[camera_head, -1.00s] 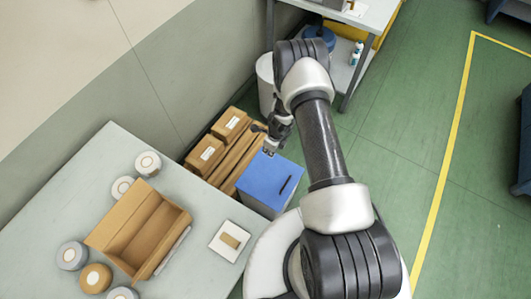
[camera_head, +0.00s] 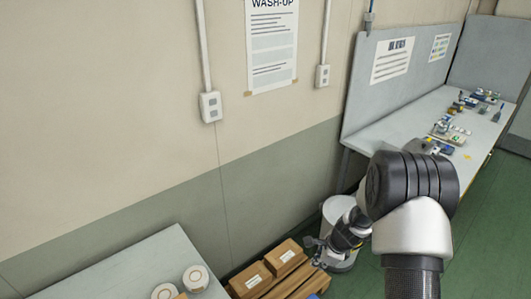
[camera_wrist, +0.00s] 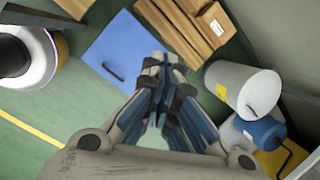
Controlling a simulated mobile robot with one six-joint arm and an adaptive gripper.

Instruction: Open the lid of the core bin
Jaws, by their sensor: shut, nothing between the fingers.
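The core bin appears to be the box with a flat blue lid (camera_wrist: 128,42) in the wrist view. A short dark handle (camera_wrist: 113,72) lies on the lid, which looks shut. My gripper (camera_wrist: 158,68) is shut and empty. Its fingertips appear over the lid's right edge in the wrist view, apart from the handle; their height above it is hard to tell. In the head view my gripper (camera_head: 316,250) is near the bottom, beside cardboard boxes. The bin is almost wholly out of the head view, below its bottom edge.
Cardboard boxes (camera_head: 285,257) stand along the wall beside the bin. A grey table (camera_head: 135,270) with white-topped rolls is at lower left. A workbench (camera_head: 420,115) stands at right.

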